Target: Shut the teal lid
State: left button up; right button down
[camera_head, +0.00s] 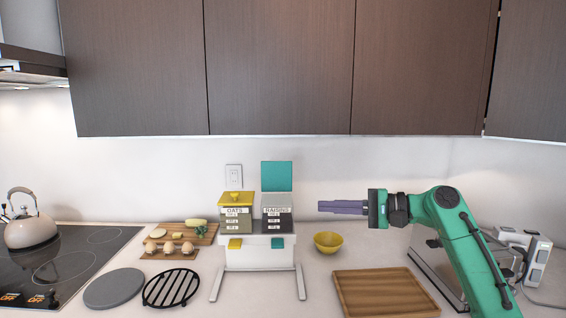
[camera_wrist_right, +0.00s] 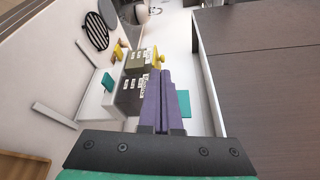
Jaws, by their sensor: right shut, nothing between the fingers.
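The teal lid (camera_head: 276,176) stands upright and open above the right-hand bin, labelled RAISINS (camera_head: 277,218), of a white dispenser (camera_head: 258,257). The lid also shows in the right wrist view (camera_wrist_right: 184,103), partly hidden behind my fingers. The left-hand bin, labelled OATS (camera_head: 236,218), has a yellow lid (camera_head: 236,198) that is down. My right gripper (camera_head: 320,207) is shut and empty, its purple fingers pointing left. It is to the right of the lid and a little lower in the head view, apart from it. My left gripper is not in view.
A yellow bowl (camera_head: 328,242) sits right of the dispenser, below my right fingers in the picture. A wooden board (camera_head: 385,293) lies at the front right. Eggs and a cutting board (camera_head: 205,238) are at the left, with a black trivet (camera_head: 171,288). Cabinets (camera_head: 280,65) hang above.

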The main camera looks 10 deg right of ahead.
aim_at(275, 176)
jog(key=i+l, duration=0.15)
jog(key=i, duration=0.35)
jog(key=i+l, duration=0.15)
jog(key=i, duration=0.35)
